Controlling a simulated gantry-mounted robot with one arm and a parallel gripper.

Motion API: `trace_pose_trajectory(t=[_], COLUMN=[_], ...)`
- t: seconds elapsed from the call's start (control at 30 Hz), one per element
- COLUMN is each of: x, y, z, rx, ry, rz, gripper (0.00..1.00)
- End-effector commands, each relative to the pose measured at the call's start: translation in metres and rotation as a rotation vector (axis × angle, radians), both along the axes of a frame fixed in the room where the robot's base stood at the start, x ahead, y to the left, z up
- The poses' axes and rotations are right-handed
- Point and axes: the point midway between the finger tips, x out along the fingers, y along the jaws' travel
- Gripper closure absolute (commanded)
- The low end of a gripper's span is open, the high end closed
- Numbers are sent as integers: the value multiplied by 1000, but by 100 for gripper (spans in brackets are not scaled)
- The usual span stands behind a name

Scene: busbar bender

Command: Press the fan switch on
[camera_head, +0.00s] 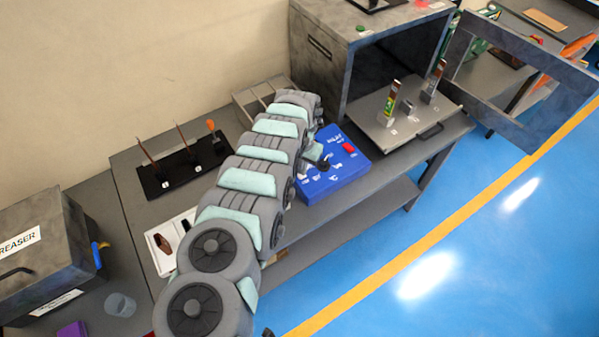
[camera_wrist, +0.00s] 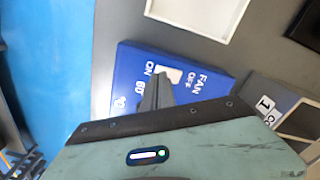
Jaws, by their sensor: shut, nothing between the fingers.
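The blue control box (camera_head: 345,178) stands on the bench beside the end of my arm. In the wrist view the blue box (camera_wrist: 128,72) shows the white labels FAN, OFF and ON. The white fan switch (camera_wrist: 172,73) lies between OFF and ON. My gripper (camera_wrist: 160,80) is shut and empty, with its fingertips over the switch and hiding part of it. I cannot tell whether they touch it. In the head view the arm hides the fan side of the box.
A red button (camera_head: 349,148) and a dark knob (camera_head: 323,165) are on the box. An open grey chamber (camera_head: 330,62) stands behind it, with a pulled-out tray (camera_head: 425,125) to the right. A black rack (camera_head: 160,185) and a white tray (camera_head: 160,262) lie left of my arm.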

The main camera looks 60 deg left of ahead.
Motion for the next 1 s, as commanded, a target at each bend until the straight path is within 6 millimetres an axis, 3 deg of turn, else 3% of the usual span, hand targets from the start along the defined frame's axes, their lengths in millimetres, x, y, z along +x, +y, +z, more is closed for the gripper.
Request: trace_pose_trajectory(t=[1.0], x=[0], y=[0], z=[-13], rx=[0], ry=[0], rz=[0], gripper=[100])
